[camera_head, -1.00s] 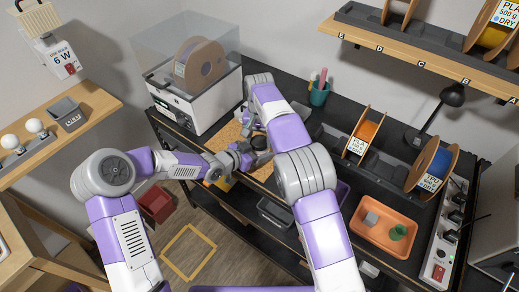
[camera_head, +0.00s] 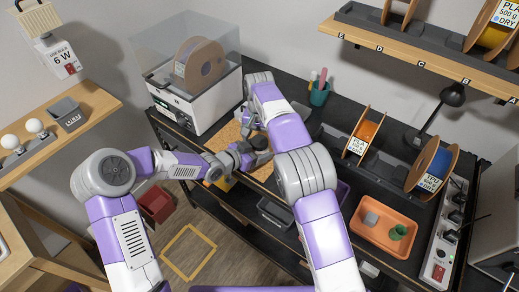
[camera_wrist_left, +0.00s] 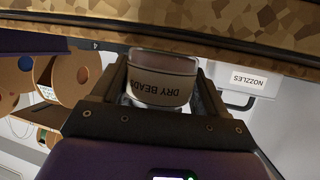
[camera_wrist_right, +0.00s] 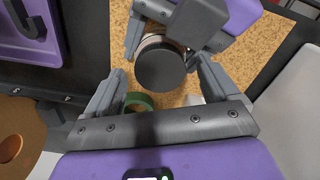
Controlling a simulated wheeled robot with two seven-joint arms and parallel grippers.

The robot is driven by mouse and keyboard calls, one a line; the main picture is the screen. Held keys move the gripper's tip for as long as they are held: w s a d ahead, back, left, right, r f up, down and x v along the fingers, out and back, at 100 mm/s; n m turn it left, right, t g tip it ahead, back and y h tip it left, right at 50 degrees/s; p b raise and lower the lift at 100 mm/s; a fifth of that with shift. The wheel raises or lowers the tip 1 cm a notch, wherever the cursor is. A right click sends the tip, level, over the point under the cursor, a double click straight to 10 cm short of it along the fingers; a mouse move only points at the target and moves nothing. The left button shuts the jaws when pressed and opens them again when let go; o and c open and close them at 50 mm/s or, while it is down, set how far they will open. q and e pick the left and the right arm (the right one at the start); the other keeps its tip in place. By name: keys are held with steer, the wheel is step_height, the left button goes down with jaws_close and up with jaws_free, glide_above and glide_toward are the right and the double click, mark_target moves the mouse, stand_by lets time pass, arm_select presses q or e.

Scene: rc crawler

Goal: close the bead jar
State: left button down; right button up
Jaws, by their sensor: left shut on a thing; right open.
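The bead jar (camera_wrist_left: 160,85), labelled DRY BEADS, is between the fingers of my left gripper (camera_wrist_left: 160,75), which is shut on it. The label reads upside down in the left wrist view. In the right wrist view a dark round lid-like disc (camera_wrist_right: 160,70) covers most of the jar, with a pale rim showing behind it; I cannot tell whether it is seated. My right gripper (camera_wrist_right: 160,75) is open, its fingers on either side of the disc with gaps. In the head view the jar (camera_head: 264,157) is partly hidden by the arms.
A cork mat (camera_wrist_right: 258,60) lies below, with a green ring (camera_wrist_right: 138,101) on it. A white printer (camera_head: 200,100) stands at the left. An orange tray (camera_head: 372,245), spools and a teal pen cup (camera_head: 319,94) are on the dark bench to the right.

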arm_select(q)
steer(key=shift+f, duration=0.1)
arm_select(e)
steer(key=shift+r, duration=3.6)
arm_select(q)
jaws_free()
steer(key=p+v, duration=0.1)
steer(key=v, duration=0.6)
steer(key=shift+a+r, duration=0.1)
steer(key=shift+r, duration=0.15)
steer(key=shift+s+a, duration=0.1)
steer(key=shift+s, duration=0.05)
arm_select(e)
steer(key=shift+r, duration=0.6)
